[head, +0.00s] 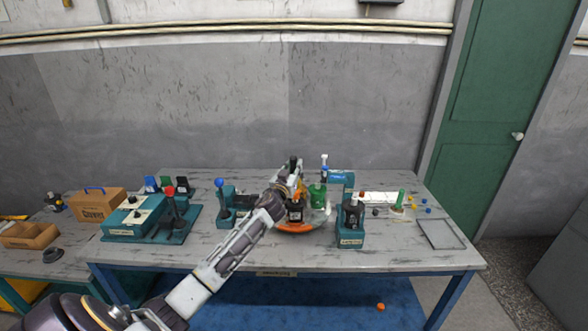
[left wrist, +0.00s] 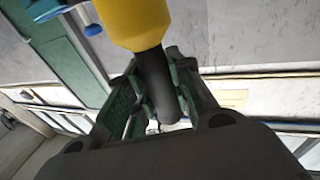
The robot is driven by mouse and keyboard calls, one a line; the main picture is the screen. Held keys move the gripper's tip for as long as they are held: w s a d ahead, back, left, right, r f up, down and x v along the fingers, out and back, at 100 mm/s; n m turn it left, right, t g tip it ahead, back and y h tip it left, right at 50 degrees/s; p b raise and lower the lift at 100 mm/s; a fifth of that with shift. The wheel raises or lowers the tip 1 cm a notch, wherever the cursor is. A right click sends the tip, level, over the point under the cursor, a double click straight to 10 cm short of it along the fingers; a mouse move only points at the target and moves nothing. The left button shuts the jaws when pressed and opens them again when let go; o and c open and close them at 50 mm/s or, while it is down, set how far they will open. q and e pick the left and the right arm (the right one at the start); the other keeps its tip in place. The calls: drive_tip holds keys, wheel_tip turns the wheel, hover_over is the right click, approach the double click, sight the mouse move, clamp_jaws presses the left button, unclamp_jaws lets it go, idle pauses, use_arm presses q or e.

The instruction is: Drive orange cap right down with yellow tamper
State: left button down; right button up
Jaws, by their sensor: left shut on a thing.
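My left gripper (head: 295,178) is over the middle of the workbench. In the left wrist view it is shut on the black handle (left wrist: 156,85) of the yellow tamper (left wrist: 137,20), between green finger pads. The tamper's yellow part fills the top of that view, and its far end is out of frame. In the head view a dark motor body (head: 295,211) stands just below the gripper, over an orange round base (head: 297,228). I cannot make out the orange cap for certain, nor whether the tamper touches anything. My right gripper is not in view.
A green bottle-like part (head: 318,196) stands close to the right of the gripper. A teal stand (head: 350,238) with a dark part is further right. A teal press (head: 172,215) is at left. A grey tray (head: 440,234) lies right.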

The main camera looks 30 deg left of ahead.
use_arm(q)
drive_tip(key=shift+f+b, duration=1.35)
drive_tip(key=shift+f, duration=0.1)
drive_tip(key=shift+r, duration=0.1)
drive_tip(key=shift+r, duration=0.15)
drive_tip(key=shift+r+p, duration=1.6)
drive_tip(key=shift+r, duration=0.05)
drive_tip(key=shift+f, duration=0.1)
